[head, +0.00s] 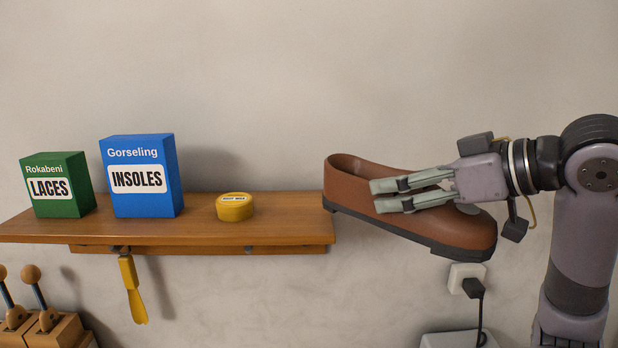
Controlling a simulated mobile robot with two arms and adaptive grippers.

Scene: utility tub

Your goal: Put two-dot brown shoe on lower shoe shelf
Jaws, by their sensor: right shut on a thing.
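A brown shoe (355,180) with a dark sole is in the head view, right of the wooden wall shelf. My right gripper (374,196) is shut on the shoe and holds it in the air from the right side. The shoe is tilted, with its heel end up at the left and its toe down at the right. Its heel end is close to the right end of the shelf; I cannot tell whether they touch. No dots show on the visible side of the shoe. The lower shoe shelf is not in view. My left gripper is not in view.
The wooden shelf (290,232) holds a green laces box (58,185), a blue insoles box (142,177) and a yellow tin (234,207). A yellow shoehorn (132,290) hangs below. A wall socket with a black plug (472,287) is under the shoe.

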